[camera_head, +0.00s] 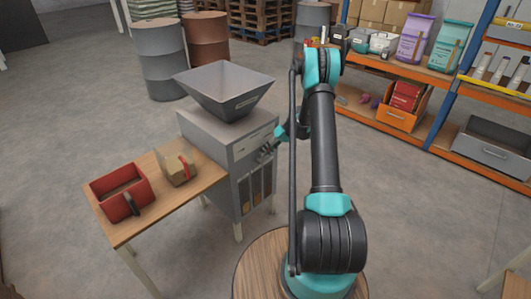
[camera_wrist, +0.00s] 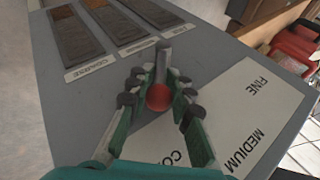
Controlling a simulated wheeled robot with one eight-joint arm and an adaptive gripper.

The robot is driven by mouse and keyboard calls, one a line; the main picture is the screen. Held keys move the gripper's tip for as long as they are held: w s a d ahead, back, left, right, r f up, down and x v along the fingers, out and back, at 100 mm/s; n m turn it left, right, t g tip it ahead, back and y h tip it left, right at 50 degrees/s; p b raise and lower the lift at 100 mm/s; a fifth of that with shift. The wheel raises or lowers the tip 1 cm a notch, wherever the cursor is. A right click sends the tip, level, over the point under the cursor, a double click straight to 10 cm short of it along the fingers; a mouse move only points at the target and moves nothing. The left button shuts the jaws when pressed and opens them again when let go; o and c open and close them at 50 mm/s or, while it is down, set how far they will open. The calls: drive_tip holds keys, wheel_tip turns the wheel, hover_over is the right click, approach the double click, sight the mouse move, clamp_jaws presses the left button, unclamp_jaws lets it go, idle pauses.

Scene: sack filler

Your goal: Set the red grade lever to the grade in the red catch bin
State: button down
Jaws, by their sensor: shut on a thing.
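The red grade lever (camera_wrist: 158,97) shows in the wrist view as a red ball knob on a grey shaft, on the side of the grey filler machine (camera_head: 222,135). My gripper (camera_wrist: 158,84) is shut on the knob, with a finger on each side. A white scale plate (camera_wrist: 215,125) carries FINE, MEDIUM and a partly hidden label starting CO. I cannot tell exactly which mark the lever points at. The red catch bin (camera_head: 106,184) sits on the wooden table in the head view. Its contents are too small to tell.
Dark sample strips (camera_wrist: 75,36) with labels, one reading COARSE, lie beside the lever. A tan box with a red band (camera_head: 178,165) stands on the wooden table (camera_head: 150,213) next to the bin. A hopper (camera_head: 224,88) tops the machine. Shelves (camera_head: 440,125) stand at right.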

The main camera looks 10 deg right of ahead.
idle(0.3)
drive_tip(key=c, duration=1.4)
unclamp_jaws()
drive_tip(key=shift+o, duration=0.2)
drive_tip(key=v, duration=1.2)
